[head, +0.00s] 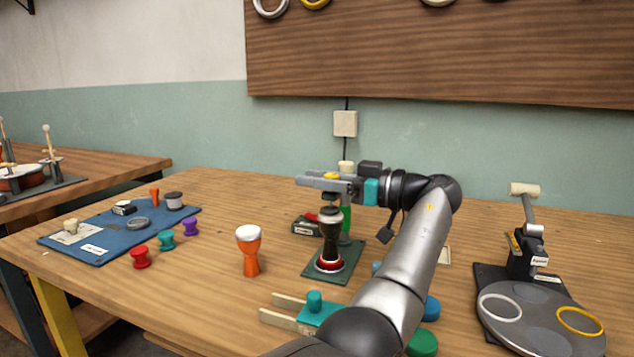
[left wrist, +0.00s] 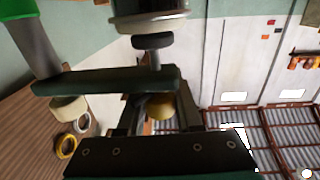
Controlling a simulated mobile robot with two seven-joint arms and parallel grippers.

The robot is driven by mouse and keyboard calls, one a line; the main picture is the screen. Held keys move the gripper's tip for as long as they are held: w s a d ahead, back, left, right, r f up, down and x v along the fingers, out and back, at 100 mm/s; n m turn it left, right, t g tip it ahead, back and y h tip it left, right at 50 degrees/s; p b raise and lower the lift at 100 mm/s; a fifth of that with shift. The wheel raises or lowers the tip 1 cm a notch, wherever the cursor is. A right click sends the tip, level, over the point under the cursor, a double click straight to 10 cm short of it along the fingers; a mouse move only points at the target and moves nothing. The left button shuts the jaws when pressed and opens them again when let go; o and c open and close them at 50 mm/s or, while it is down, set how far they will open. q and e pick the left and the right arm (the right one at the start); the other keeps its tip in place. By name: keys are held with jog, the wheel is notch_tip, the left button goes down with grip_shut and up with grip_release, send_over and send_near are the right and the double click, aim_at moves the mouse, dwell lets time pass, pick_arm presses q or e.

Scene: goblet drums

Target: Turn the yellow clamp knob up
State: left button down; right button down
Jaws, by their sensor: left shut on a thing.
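The yellow clamp knob (head: 331,175) shows as a small yellow patch at my left gripper (head: 314,182), above the clamp stand. In the left wrist view the knob (left wrist: 160,107) sits between the two fingers of my left gripper (left wrist: 157,112), which is shut on it; the fingers hide part of it. The clamp's dark crossbar (left wrist: 105,81) runs just beyond the fingers, with a screw and pad against a drum end. The black goblet drum (head: 330,234) stands upright under the crossbar on the green base plate (head: 349,262). My right gripper is not in view.
An orange goblet drum (head: 249,252) stands left of the stand. A blue mat (head: 92,248) with small parts lies farther left, with coloured knobs nearby. A teal block (head: 315,308) lies in front. A dark round fixture (head: 532,320) is at the right.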

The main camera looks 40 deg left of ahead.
pick_arm(q)
jog(key=shift+s+r+n+g, duration=0.15)
jog(key=shift+n+g, duration=0.25)
jog(key=shift+g, duration=0.2)
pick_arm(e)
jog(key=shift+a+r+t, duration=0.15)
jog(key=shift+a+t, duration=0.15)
pick_arm(q)
jog(key=c, duration=0.6)
grip_release()
